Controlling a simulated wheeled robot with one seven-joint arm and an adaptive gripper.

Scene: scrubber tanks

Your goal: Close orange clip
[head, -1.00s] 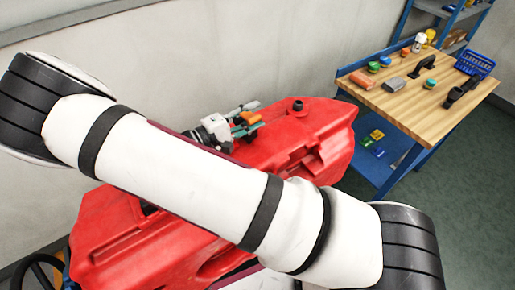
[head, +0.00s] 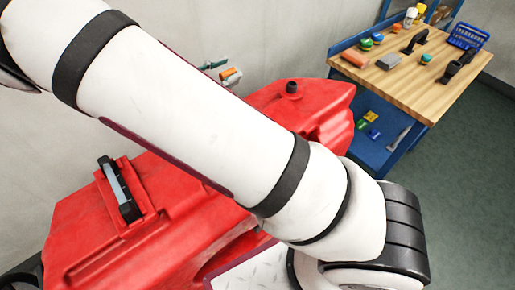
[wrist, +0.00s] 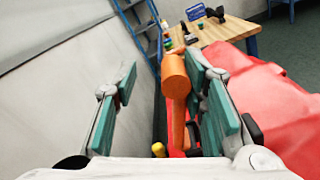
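The orange clip (wrist: 175,78) stands upright in the wrist view, with a rounded head and a narrow stem. My gripper (wrist: 163,84) is open, its teal-padded fingers wide apart. The clip is between the fingers in this view, much closer to the right one; I cannot tell whether they touch. In the head view my white arm hides most of the gripper. A small orange piece (head: 231,73), seemingly the clip, and a teal pad (head: 214,65) show above the arm. The red tank (head: 130,225) lies below the arm and also shows right of the gripper in the wrist view (wrist: 275,110).
A pale wall (head: 260,30) runs close behind the tank. A wooden workbench (head: 410,85) with several tools and a blue basket (head: 468,36) stands at the right. A black handle (head: 120,190) rises from the tank. A yellow knob (wrist: 158,150) shows low between the fingers. Green floor at right is clear.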

